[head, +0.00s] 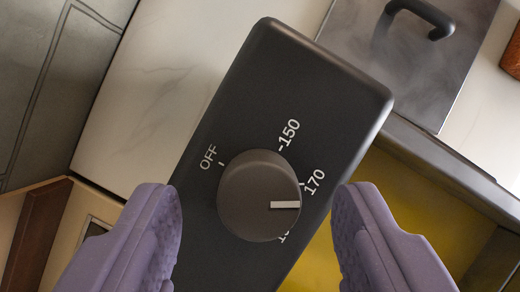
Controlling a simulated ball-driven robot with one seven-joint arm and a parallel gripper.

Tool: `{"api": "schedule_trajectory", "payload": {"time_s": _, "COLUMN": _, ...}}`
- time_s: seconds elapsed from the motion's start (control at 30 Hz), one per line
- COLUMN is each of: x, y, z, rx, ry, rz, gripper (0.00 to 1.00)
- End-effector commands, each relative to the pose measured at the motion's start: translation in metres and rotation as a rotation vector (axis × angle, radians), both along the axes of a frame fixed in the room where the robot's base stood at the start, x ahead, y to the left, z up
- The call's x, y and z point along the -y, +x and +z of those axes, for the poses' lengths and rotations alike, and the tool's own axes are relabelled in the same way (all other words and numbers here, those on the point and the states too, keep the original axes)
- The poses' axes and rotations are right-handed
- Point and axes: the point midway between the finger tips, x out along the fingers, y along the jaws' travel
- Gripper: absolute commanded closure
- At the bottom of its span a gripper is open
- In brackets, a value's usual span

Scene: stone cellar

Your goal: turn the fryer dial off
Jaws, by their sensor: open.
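The fryer dial (259,196) is a round dark knob on a black control panel (300,85) that lies tilted in the head view. Its white pointer line points right, just below the 170 mark, and away from the OFF label (209,157) at the upper left. Labels 150 and 170 show; another number is mostly hidden behind the knob. My gripper (258,215) is open, with one purple finger on each side of the dial. The fingers appear apart from the knob; the depth between them and it is hard to tell.
The fryer basin (395,210) with yellow oil lies right of the panel. A grey metal lid (405,60) with a black handle (420,15) is at the upper right. A pale marble surface (165,85) is at the left.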

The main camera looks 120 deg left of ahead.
Motion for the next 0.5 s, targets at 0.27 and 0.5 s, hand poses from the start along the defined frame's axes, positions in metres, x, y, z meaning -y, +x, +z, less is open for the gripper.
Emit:
{"api": "schedule_trajectory", "payload": {"time_s": 0.27, "x": 0.0051, "y": 0.0030, "z": -0.0135, "rx": 0.002, "ry": 0.001, "rz": 0.001, "gripper": 0.41}}
{"api": "schedule_trajectory", "payload": {"time_s": 0.5, "x": 0.0050, "y": 0.0029, "z": -0.0131, "rx": 0.002, "ry": 0.001, "rz": 0.001, "gripper": 0.64}}
